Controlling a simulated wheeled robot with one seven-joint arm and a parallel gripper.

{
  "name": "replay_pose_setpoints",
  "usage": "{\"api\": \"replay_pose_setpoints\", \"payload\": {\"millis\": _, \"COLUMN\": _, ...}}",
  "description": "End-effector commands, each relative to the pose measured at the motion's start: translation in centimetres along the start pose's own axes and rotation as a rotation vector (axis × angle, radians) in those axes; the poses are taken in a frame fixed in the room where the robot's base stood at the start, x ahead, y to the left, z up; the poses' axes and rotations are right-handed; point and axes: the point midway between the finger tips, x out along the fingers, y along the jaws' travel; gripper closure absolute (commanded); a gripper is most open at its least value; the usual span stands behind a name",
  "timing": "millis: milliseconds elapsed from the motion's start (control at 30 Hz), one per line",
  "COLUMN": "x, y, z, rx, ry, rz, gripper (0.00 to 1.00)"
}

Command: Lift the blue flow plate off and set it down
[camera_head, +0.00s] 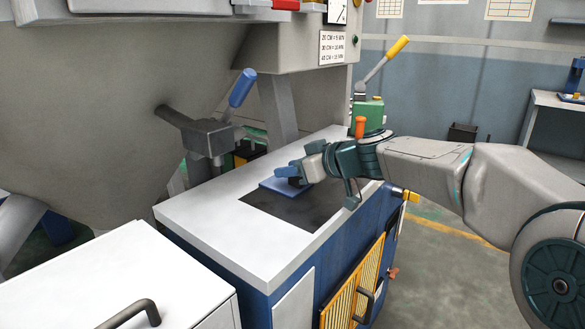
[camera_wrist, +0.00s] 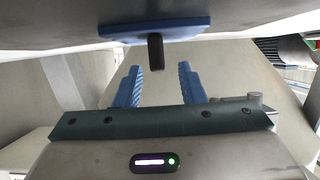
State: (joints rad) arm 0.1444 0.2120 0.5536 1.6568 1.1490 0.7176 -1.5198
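The blue flow plate (camera_head: 273,186) lies on a dark recessed panel in the white top of the machine. In the wrist view the plate (camera_wrist: 195,22) is a flat blue slab with a short dark handle (camera_wrist: 155,50) standing out from it. My gripper (camera_head: 285,170) is just over the plate in the head view and partly hides it. In the wrist view my gripper (camera_wrist: 158,68) is open, with its two blue fingers spread apart. The handle is in line with the gap between the fingertips, with visible space on both sides. I cannot tell whether the handle is between them.
The dark panel (camera_head: 300,211) and white machine top (camera_head: 215,229) have bare room in front of the plate. A blue-handled lever (camera_head: 241,88) stands left of it. A yellow-handled lever (camera_head: 396,48) stands behind my arm. The machine's large grey body (camera_head: 130,90) overhangs at left.

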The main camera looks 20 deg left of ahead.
Motion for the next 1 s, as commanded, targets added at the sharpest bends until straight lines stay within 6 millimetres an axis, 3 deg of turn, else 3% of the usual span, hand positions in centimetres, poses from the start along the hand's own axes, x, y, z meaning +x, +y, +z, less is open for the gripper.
{"api": "replay_pose_setpoints", "payload": {"millis": 267, "x": -1.5, "y": 0.1, "z": -0.1, "rx": 0.0, "ry": -0.001, "rz": 0.004, "gripper": 0.64}}
{"api": "replay_pose_setpoints", "payload": {"millis": 700, "x": -10.9, "y": 0.1, "z": -0.2, "rx": -0.001, "ry": -0.001, "rz": 0.004, "gripper": 0.64}}
{"api": "replay_pose_setpoints", "payload": {"millis": 1000, "x": -13.8, "y": 0.0, "z": 0.0, "rx": 0.0, "ry": 0.0, "rz": 0.001, "gripper": 0.64}}
